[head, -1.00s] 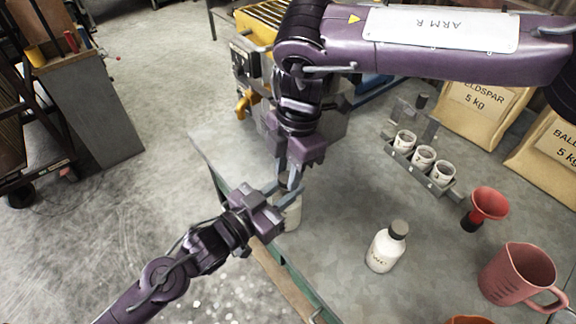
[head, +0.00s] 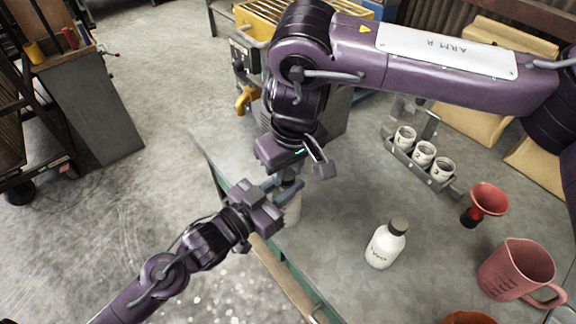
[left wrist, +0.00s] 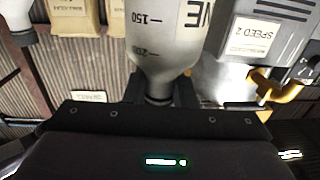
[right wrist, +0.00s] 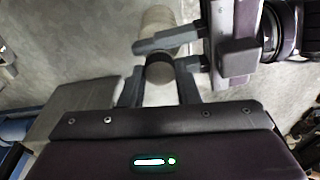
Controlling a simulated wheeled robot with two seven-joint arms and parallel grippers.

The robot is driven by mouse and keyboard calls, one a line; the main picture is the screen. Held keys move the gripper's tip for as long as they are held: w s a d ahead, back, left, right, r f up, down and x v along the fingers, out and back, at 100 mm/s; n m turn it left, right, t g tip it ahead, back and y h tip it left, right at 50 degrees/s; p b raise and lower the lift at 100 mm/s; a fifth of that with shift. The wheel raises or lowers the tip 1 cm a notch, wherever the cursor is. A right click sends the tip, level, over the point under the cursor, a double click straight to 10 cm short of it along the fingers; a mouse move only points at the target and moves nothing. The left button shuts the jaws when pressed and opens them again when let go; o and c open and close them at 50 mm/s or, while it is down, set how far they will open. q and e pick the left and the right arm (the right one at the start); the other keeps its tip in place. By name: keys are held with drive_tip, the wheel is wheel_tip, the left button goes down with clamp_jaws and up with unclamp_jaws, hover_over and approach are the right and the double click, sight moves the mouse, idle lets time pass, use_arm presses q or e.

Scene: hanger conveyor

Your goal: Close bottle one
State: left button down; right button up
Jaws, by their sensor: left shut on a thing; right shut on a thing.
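A pale bottle (head: 292,208) stands at the table's left edge, mostly hidden by my grippers in the head view. The left wrist view shows its body (left wrist: 168,45) with volume marks and part of a label. My left gripper (head: 280,190) is shut around its neck from the side. My right gripper (head: 298,168) is above it, shut on a dark cap (right wrist: 160,68) at the bottle's top. Whether the cap is fully seated cannot be told. A second white bottle (head: 381,250) with a dark cap stands upright on the table, apart from both grippers.
A rack with several small white cups (head: 424,154) stands at the back right. A red funnel (head: 488,199), a pink jug (head: 515,270) and an orange rim (head: 468,318) are at the right. Bags (head: 478,110) stand behind. The table's middle (head: 345,195) is clear.

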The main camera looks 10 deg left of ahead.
drive_tip(key=m, duration=0.4)
drive_tip(key=shift+a+m+h, duration=0.1)
drive_tip(key=shift+m+h, duration=0.2)
drive_tip(key=o, duration=0.9)
drive_tip(key=shift+o, duration=0.2)
drive_tip(key=shift+r, duration=2.25)
drive_tip(key=shift+c, duration=0.4)
